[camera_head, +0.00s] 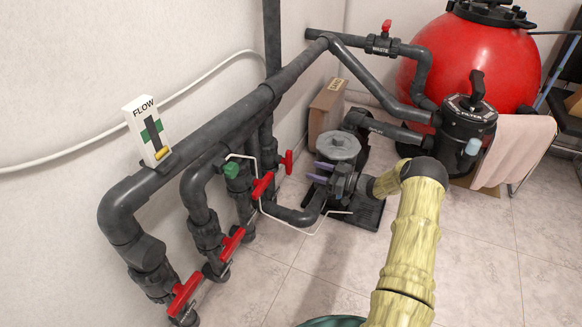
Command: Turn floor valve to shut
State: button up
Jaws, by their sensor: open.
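Several valves with red handles sit on dark grey pipes along the left wall. The nearest red handle (185,293) is low at the front, with another red handle (231,245) behind it. Further back are a third red handle (262,186) and a fourth red handle (287,162). I see no label that tells which is the floor valve. My gripper (311,173) is open and empty, its two pale purple fingers pointing left. It is in front of the grey-lidded pump, with its tips apart from the fourth handle in the picture; the true distance is unclear.
A green knob (232,170) and a thin white bent line (300,230) are among the pipes. The pump (338,147), black filter housing (468,125) and red tank (450,62) stand behind. Open tiled floor (490,265) lies at right. A FLOW gauge (147,131) tops the pipe.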

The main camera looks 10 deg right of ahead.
aim_at(291, 163)
jog(key=b+x, duration=0.3)
jog(key=x, duration=0.5)
jog(key=shift+w+a+f, duration=0.1)
jog(key=shift+w, duration=0.1)
jog(key=shift+w+a+b, duration=0.3)
jog(key=shift+w+a, duration=0.05)
jog(key=shift+a, duration=0.25)
jog(key=c, duration=1)
